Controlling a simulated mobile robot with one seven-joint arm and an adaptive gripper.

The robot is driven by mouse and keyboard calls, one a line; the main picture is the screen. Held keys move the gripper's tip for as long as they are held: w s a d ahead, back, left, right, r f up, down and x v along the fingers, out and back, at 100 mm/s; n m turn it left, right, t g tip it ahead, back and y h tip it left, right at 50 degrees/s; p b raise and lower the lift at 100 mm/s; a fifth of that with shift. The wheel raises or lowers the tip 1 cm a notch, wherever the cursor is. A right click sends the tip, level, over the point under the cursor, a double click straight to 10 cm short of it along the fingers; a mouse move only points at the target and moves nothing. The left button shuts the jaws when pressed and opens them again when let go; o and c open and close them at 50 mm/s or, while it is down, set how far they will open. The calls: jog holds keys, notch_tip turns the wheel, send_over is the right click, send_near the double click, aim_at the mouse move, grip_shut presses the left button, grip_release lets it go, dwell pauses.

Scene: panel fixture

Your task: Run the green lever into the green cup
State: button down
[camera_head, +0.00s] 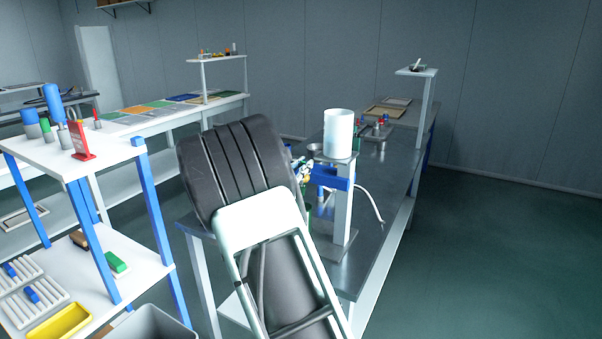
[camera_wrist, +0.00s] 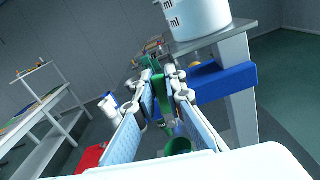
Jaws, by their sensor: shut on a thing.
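The green lever (camera_wrist: 161,90) is between the fingertips of my gripper (camera_wrist: 164,82) in the wrist view, and the fingers are shut on it. The green cup (camera_wrist: 178,146) is below the fingers in the wrist view, apart from them and partly hidden by the right finger. A white vessel with markings (camera_wrist: 197,16) stands above and to the right of the lever. In the head view the vessel (camera_head: 339,134) stands on a post, with a blue block (camera_head: 336,177) below it. My arm hides most of the gripper and lever there.
The fixture stands on a long grey metal bench (camera_head: 374,205) with small items at its far end. A red object (camera_wrist: 89,158) and a white cylinder (camera_wrist: 108,106) lie left of the fingers. A white shelf unit (camera_head: 48,150) is at left; the floor at right is clear.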

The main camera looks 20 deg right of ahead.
jog(key=m+b, duration=0.1)
jog(key=b, duration=0.1)
jog(key=s+m+b, duration=0.1)
jog(key=d+m+b, duration=0.1)
jog(key=b, duration=0.1)
jog(key=shift+s+f+b, duration=0.15)
jog(key=shift+f+b, duration=0.15)
jog(key=shift+b, duration=0.05)
jog(key=c, duration=2)
grip_release()
jog(key=shift+o, duration=0.2)
jog(key=shift+a, duration=0.1)
jog(key=v, duration=1.2)
